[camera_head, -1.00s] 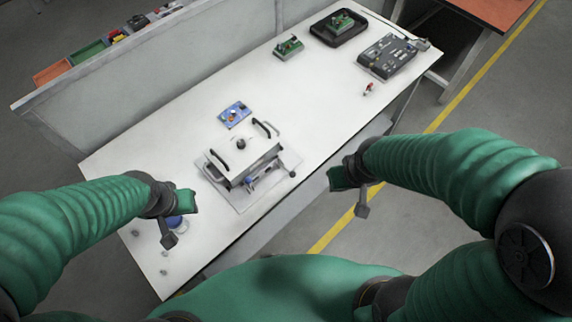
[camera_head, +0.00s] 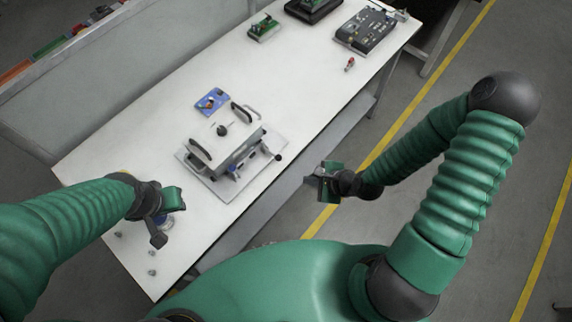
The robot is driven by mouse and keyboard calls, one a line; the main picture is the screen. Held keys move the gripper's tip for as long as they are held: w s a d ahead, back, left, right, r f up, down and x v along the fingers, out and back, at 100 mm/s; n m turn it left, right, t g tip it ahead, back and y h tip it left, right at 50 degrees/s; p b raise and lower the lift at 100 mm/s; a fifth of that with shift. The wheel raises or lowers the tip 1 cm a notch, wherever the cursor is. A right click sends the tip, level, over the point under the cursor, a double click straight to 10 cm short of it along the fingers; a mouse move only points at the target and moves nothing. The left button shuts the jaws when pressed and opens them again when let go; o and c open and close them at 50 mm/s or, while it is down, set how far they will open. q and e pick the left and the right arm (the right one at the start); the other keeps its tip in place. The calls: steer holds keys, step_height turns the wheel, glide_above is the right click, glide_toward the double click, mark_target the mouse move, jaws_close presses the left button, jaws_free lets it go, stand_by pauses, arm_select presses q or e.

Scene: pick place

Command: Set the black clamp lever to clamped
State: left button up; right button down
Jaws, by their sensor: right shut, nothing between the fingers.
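A silver box-shaped fixture (camera_head: 226,145) with two black handles sits on a light base plate (camera_head: 268,168) on the white table. A rod with a black end (camera_head: 278,157) sticks out at the fixture's right front; it may be the clamp lever, but its setting is too small to tell. A black knob (camera_head: 221,130) is on top of the fixture. My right gripper (camera_head: 312,180) is shut and empty, past the table's front edge, right of the fixture and apart from it. My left gripper (camera_head: 172,216) is over the table's near left part, apart from the fixture; its fingers are unclear.
A blue card-like part (camera_head: 211,101) lies behind the fixture. A green board (camera_head: 264,28), a dark tray (camera_head: 313,8), a grey device (camera_head: 366,30) and a small red part (camera_head: 349,64) are farther back. Small round items (camera_head: 152,263) lie at the near left.

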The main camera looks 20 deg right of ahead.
mark_target(286, 163)
steer(key=w+m+t, duration=0.1)
steer(key=m, duration=0.1)
steer(key=w+r+m+t, duration=0.1)
steer(key=m, duration=0.1)
steer(key=w+a+m+t, duration=0.1)
steer(key=m, duration=0.1)
steer(key=shift+r+y, duration=0.15)
steer(key=shift+y, duration=0.15)
steer(key=shift+w+a, duration=0.1)
steer(key=shift+a, duration=0.05)
steer(key=b+x, duration=0.1)
steer(key=x, duration=0.8)
steer(key=shift+f, duration=0.2)
steer(key=shift+w+a+f, duration=0.15)
steer(key=shift+w+f, duration=0.05)
steer(key=shift+r, duration=0.1)
